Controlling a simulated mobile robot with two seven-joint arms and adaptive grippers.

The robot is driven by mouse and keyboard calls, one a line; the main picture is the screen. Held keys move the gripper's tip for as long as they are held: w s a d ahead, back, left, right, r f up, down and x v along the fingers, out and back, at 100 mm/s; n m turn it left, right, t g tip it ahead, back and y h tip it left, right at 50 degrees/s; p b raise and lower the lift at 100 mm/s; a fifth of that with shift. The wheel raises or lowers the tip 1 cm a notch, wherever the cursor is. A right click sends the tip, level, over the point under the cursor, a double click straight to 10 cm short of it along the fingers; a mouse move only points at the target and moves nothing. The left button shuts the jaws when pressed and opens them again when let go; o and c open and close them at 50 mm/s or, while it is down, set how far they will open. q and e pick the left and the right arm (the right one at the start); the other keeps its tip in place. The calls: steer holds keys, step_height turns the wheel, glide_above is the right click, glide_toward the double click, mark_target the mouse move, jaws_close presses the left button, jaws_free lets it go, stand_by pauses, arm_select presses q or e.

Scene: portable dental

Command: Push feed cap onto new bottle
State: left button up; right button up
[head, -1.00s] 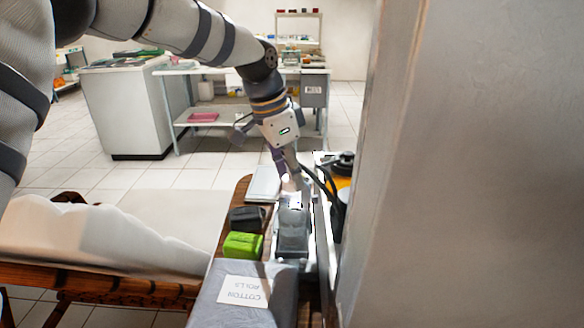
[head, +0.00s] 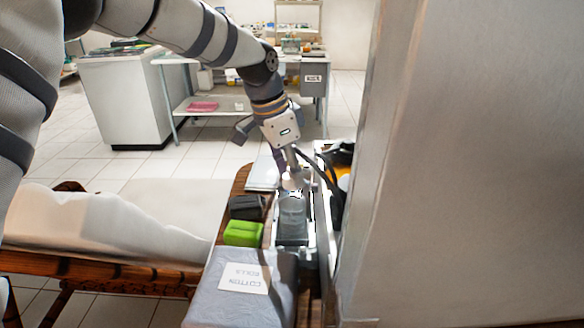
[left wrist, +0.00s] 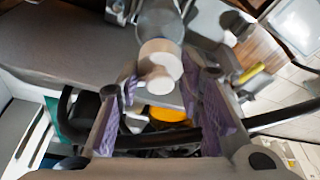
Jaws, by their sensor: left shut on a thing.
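My left gripper (head: 293,178) points down at the end of the arm and is shut on the white feed cap (left wrist: 160,65). In the left wrist view, its purple-padded fingers lie on either side of the cap. The new bottle (head: 292,211) looks like a grey, see-through cylinder standing on the narrow counter directly below the gripper. The bottle also shows past the cap in the left wrist view (left wrist: 160,18). Cap and bottle line up closely; I cannot tell whether the cap is seated. My right gripper is out of view.
A green box (head: 243,233), a dark box (head: 245,207) and a grey cotton rolls box (head: 240,290) stand left of the bottle. A dark hose (head: 333,190) runs close on the right. A large grey panel (head: 470,170) closes off the right side.

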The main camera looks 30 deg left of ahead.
arm_select(q)
steer(key=shift+f, duration=0.5)
stand_by(0.6)
steer(key=o, duration=1)
steer(key=shift+r, duration=0.15)
steer(key=v, duration=1.1)
steer(key=shift+s+a+r, duration=0.1)
steer(key=shift+r, duration=0.25)
